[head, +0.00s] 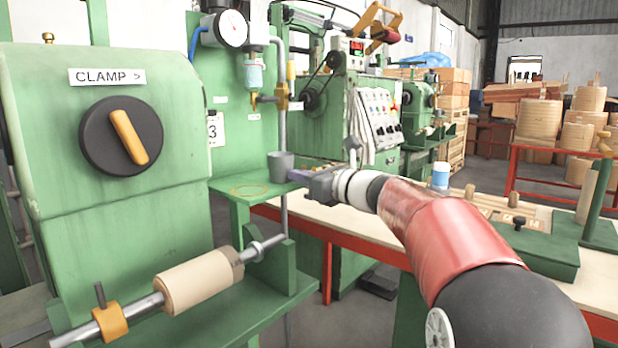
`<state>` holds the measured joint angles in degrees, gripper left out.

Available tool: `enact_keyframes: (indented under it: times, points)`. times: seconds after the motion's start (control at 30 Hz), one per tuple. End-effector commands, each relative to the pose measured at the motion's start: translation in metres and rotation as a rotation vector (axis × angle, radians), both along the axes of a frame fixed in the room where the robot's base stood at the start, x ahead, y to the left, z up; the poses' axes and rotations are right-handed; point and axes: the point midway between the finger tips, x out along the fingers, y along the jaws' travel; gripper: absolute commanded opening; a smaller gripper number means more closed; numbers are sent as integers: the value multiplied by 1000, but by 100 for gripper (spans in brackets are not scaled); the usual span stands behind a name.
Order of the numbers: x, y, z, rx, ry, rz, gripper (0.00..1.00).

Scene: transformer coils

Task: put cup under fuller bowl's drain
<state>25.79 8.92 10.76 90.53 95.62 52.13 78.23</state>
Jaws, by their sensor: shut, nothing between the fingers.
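A small grey cup (281,167) stands upright at the right edge of a green shelf (232,206); its base contact is hard to make out. One clear bowl with bluish liquid (253,75) hangs below the pressure gauge on the green machine. A brass drain fitting (254,101) is under this bowl. I cannot make out a second bowl to compare levels. My gripper (297,175) is shut and empty, close to the cup's right side. Whether it touches the cup is unclear, and its fingertips are small in view.
A ring mark (249,190) lies on the bare shelf left of the cup. A vertical pipe (283,120) runs behind the cup. A horizontal roller (195,283) sits below in front. A white and blue container (440,176) stands on the workbench at right.

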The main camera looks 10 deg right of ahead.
Motion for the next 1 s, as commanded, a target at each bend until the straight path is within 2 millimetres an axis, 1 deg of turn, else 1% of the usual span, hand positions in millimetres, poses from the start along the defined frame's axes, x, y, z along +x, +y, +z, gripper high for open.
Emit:
enact_keyframes:
  times: [0.3, 0.37, 0.5, 0.63, 1.0]
  points:
    - [2, 2, 1, 0, 0, 1, 0]
    - [9, 7, 2, 1, 1, 4, 0]
    - [31, 24, 2, 2, 1, 4, 0]
    - [44, 34, 1, 0, 1, 3, 0]
    - [46, 35, 0, -1, -1, 1, 0]
